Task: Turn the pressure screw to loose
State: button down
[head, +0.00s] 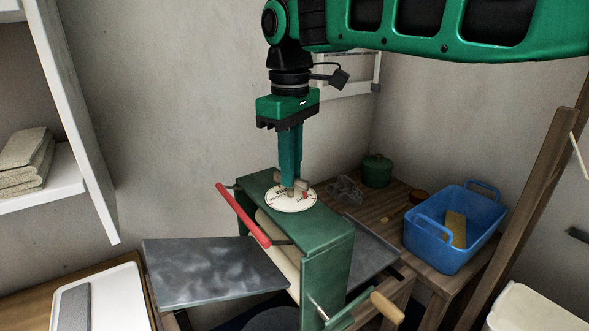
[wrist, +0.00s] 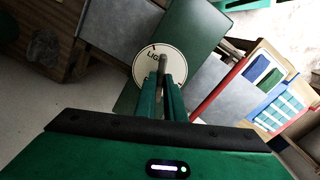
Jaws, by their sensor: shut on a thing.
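The pressure screw (head: 302,187) stands on top of the green wringer frame (head: 325,230), above a round white dial (head: 284,205). My gripper (head: 290,184) points straight down from above and is shut on the screw's bar. In the wrist view, the bar of the screw (wrist: 163,66) shows between the fingertips of my gripper (wrist: 163,82), over the dial (wrist: 144,68). Part of a word, beginning "LIG", is readable there. A small red mark shows on the dial's right side in the head view. The fingers hide part of the screw and lettering.
A red bar (head: 243,215) runs along the wringer's left side, and a crank with a wooden handle (head: 387,308) juts out at lower right. Grey boards (head: 210,270) extend from the wringer. A blue tub (head: 432,238) and a green pot (head: 377,171) stand on the wooden table.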

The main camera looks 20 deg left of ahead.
jog(key=m, duration=0.6)
jog(key=shift+w+m, duration=0.15)
jog(key=shift+m, duration=0.15)
jog(key=m, duration=1)
jog(key=shift+m, duration=0.4)
jog(key=m, duration=0.5)
jog(key=shift+f, duration=0.1)
jog(key=shift+m, duration=0.3)
jog(key=c, duration=1.8)
grip_release()
jog(key=shift+c, duration=0.2)
